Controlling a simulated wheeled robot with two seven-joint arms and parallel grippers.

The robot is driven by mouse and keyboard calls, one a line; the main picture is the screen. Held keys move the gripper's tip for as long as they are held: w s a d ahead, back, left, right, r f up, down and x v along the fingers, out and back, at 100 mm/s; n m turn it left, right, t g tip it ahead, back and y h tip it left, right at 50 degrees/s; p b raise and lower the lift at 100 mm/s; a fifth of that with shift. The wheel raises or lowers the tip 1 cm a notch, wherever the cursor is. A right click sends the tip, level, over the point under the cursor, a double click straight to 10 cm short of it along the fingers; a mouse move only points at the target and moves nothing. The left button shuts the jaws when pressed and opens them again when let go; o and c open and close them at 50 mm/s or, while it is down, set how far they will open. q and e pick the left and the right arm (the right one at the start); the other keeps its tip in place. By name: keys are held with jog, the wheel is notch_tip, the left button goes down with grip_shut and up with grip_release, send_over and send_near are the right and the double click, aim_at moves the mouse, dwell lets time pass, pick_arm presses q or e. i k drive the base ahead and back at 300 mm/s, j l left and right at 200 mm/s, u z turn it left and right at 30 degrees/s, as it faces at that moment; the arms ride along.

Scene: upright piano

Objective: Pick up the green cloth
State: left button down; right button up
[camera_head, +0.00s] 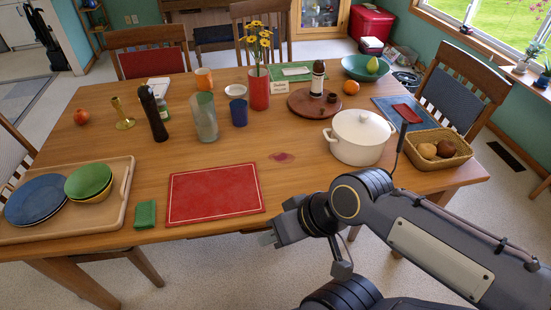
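The green cloth (146,214) is a small folded piece lying flat near the front left edge of the wooden table. It sits between the wooden tray and the red placemat. My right gripper (267,238) is in front of the table's near edge, below the red placemat's right corner. It points left, well to the right of the cloth and apart from it. Its fingertips are small and seen at an angle, so whether they are open is unclear. No cloth shows in it. My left gripper is not in view.
The wooden tray (118,200) with blue and green plates is left of the cloth. The red placemat (214,194) lies to its right. A white pot (358,140) and a bread basket (437,149) stand at the right. Bare tabletop surrounds the cloth's far side.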

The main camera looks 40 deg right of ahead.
aim_at(145, 216)
jog(key=i+j+z, duration=0.2)
jog(key=i+z, duration=0.2)
jog(key=i+j+z, duration=0.4)
jog(key=i+l, duration=0.05)
jog(key=i, duration=0.05)
